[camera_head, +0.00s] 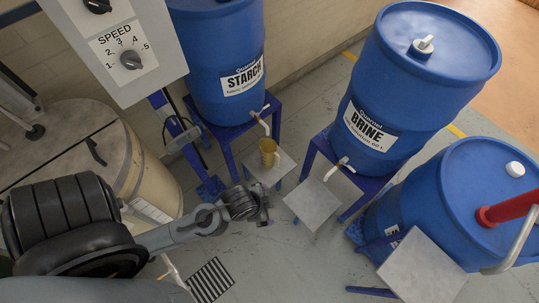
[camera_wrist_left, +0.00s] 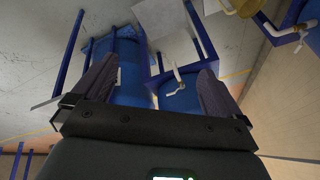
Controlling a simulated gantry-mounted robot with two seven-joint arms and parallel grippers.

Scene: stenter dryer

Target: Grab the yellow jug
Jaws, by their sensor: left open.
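The yellow jug (camera_head: 268,153) stands upright on a small grey shelf (camera_head: 258,172) below the tap of the blue STARCH drum. My left gripper (camera_head: 263,208) is open and empty, in front of and below the jug in the head view, apart from it. In the left wrist view, the open fingers (camera_wrist_left: 155,88) have nothing between them, and part of the jug (camera_wrist_left: 247,8) shows at the top right edge. My right gripper is not in view.
Blue drums marked STARCH (camera_head: 225,50) and BRINE (camera_head: 400,85) stand on blue frames. A grey SPEED control box (camera_head: 140,45) hangs at upper left.

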